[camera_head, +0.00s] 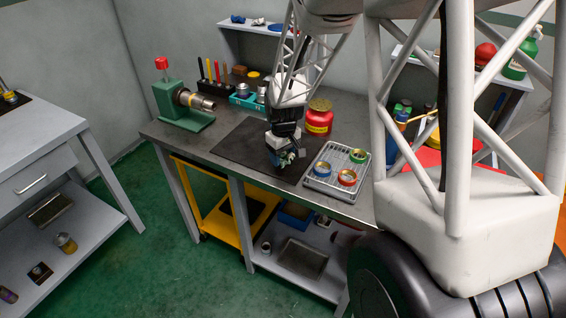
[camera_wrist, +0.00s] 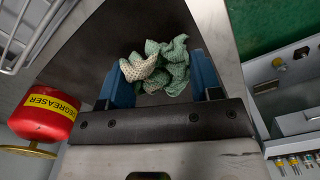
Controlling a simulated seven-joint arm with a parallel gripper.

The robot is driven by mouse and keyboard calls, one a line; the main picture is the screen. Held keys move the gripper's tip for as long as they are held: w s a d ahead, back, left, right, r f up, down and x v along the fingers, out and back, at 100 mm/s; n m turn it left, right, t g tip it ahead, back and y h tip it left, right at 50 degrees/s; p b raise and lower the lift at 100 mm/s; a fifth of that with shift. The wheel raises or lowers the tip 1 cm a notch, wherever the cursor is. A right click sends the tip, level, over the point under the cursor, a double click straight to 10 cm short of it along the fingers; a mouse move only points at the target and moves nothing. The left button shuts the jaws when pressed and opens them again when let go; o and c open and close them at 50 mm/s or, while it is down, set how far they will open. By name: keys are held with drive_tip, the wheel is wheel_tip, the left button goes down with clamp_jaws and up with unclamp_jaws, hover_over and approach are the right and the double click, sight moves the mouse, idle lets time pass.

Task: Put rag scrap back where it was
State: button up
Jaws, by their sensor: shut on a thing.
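The rag scrap (camera_wrist: 160,68) is a crumpled cloth, teal-green and cream with small dots. In the wrist view it sits between the two blue fingers of my gripper (camera_wrist: 161,86), which is shut on it. In the head view my gripper (camera_head: 284,161) is low over the right part of the dark mat (camera_head: 236,150) on the workbench. There the rag (camera_head: 289,158) is a small, mostly hidden patch at the fingertips. I cannot tell whether it touches the mat.
A wire tray (camera_head: 322,186) with several coloured rings lies just right of my gripper. A red degreaser can (camera_head: 319,121) stands behind it and shows in the wrist view (camera_wrist: 45,116). The mat's left part is clear.

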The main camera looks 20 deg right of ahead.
sight(283, 162)
drive_tip(key=shift+w, duration=0.2)
drive_tip(key=shift+f, duration=1.75)
drive_tip(key=shift+f, duration=0.1)
drive_tip(key=o, duration=0.9)
wheel_tip(283, 162, up, 12)
